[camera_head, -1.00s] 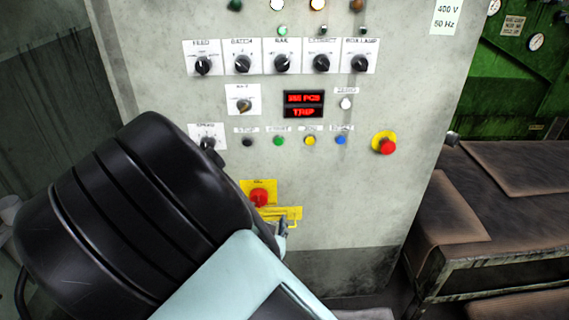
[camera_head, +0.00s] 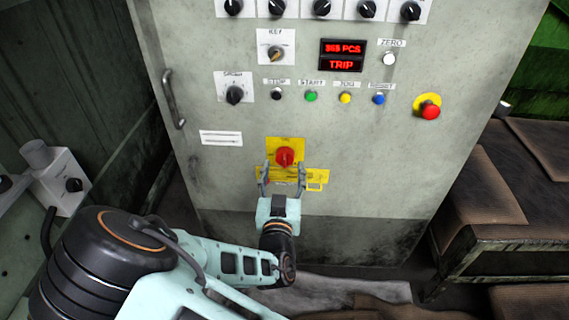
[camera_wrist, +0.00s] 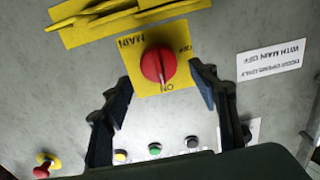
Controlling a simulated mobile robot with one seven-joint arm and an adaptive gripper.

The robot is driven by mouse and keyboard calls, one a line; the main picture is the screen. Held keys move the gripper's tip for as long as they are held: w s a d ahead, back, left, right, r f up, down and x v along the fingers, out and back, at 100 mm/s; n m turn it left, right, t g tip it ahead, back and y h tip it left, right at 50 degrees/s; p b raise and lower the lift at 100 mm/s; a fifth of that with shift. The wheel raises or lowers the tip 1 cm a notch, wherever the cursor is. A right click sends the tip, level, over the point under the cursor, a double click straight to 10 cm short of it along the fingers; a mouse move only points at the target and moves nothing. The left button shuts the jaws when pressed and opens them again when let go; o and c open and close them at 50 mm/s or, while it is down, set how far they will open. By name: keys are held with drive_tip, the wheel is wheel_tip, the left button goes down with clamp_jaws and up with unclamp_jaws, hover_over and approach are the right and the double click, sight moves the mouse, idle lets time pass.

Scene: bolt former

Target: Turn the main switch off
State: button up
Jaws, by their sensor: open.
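The main switch is a red rotary knob (camera_head: 285,156) on a yellow plate (camera_head: 272,143), low on the grey cabinet front. In the wrist view the knob (camera_wrist: 153,66) shows upside down. Its ridge lines up with the ON mark, and the OFF mark is to one side. My gripper (camera_head: 283,180) is open in front of the switch. In the wrist view its two dark fingers (camera_wrist: 163,90) stand apart on either side of the plate's lower part, with nothing between them. I see no contact with the knob.
A yellow hasp (camera_head: 317,179) sits just below the switch. Above are push buttons (camera_head: 311,97), a red emergency stop (camera_head: 430,112) and a display (camera_head: 342,56) reading TRIP. A door handle (camera_head: 173,98) sticks out at left. A brown-topped bench (camera_head: 480,190) stands at right.

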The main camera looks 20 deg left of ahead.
sight(284, 160)
drive_tip(key=shift+x, duration=1.7)
drive_tip(key=c, duration=1.1)
drive_tip(key=shift+c, duration=0.2)
